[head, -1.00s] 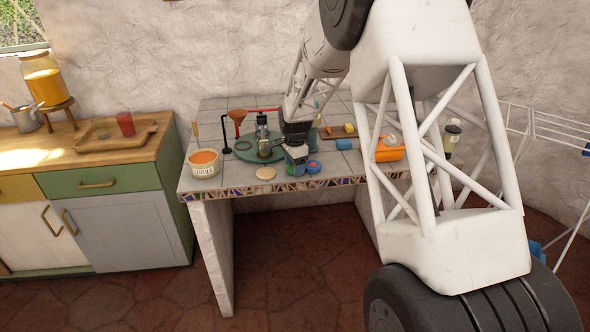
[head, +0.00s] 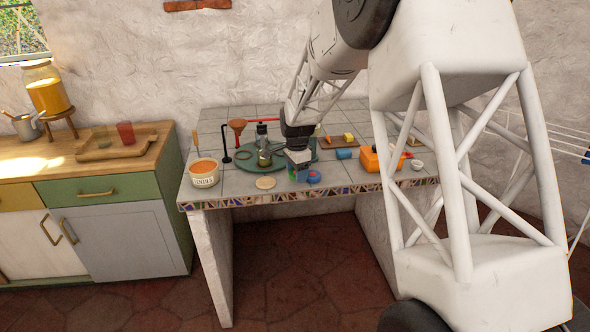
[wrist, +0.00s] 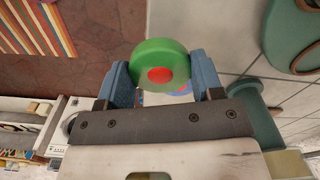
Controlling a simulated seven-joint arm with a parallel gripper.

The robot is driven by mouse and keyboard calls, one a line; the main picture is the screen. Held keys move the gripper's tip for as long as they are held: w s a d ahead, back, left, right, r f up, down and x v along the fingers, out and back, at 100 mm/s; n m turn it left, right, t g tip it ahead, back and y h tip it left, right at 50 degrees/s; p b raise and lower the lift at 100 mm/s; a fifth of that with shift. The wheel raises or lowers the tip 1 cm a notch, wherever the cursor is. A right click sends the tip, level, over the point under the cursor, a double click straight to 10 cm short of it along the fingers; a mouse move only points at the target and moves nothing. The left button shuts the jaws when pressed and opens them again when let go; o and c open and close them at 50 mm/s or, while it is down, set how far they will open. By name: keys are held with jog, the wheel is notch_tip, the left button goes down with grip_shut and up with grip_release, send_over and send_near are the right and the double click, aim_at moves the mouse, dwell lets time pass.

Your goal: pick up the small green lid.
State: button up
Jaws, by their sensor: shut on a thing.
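The small green lid (wrist: 148,52) is a round green disc with a red centre, held between the two blue fingers of my gripper (wrist: 162,78) in the wrist view. My gripper is shut on it, one finger on each side. In the head view my gripper (head: 298,160) is low over the front of the tiled counter. The lid cannot be clearly made out there.
A blue round item with a red middle (head: 314,177) lies just right of my gripper. A green tray (head: 240,166) with a metal pot (head: 265,155) stands behind. An orange block (head: 372,160) is right.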

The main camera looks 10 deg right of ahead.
jog(key=s+r, duration=0.1)
jog(key=s, duration=1.1)
jog(key=shift+s+d, duration=0.25)
jog(key=shift+w+r, duration=0.1)
jog(key=w+a+r, duration=0.3)
jog(key=w, duration=0.5)
jog(key=w+a+r, duration=0.4)
jog(key=w, duration=0.5)
jog(key=w+a+r, duration=0.3)
jog(key=w+r, duration=0.1)
jog(key=w, duration=0.4)
jog(key=shift+w+a+r, duration=0.15)
jog(key=shift+r, duration=0.05)
jog(key=shift+f, duration=0.15)
jog(key=shift+f, duration=3.3)
jog(key=shift+f, duration=0.75)
